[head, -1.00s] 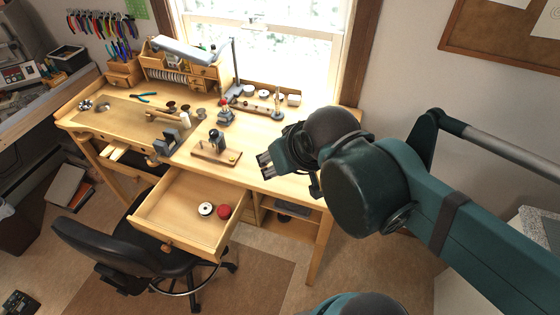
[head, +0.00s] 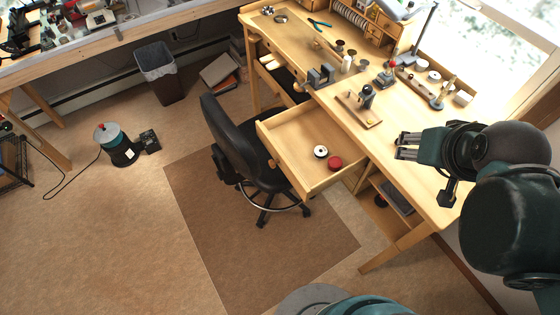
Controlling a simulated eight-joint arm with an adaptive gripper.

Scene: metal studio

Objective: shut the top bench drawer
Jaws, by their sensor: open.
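The top bench drawer (head: 283,146) is pulled far out from the front of the wooden workbench (head: 425,160). Inside lie a white spool-like disc (head: 320,151) and a red round tin (head: 334,163). A small knob shows on its front, toward the chair. My gripper (head: 402,146) is open and empty. In the picture it is right of the drawer, over the bench top near its front edge, apart from the drawer. Its exact height above the bench I cannot tell.
A black office chair (head: 240,145) stands close against the drawer's front left side. A small stand (head: 366,100), a vise (head: 320,76) and jars are on the bench. An open shelf (head: 385,200) is below the bench.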

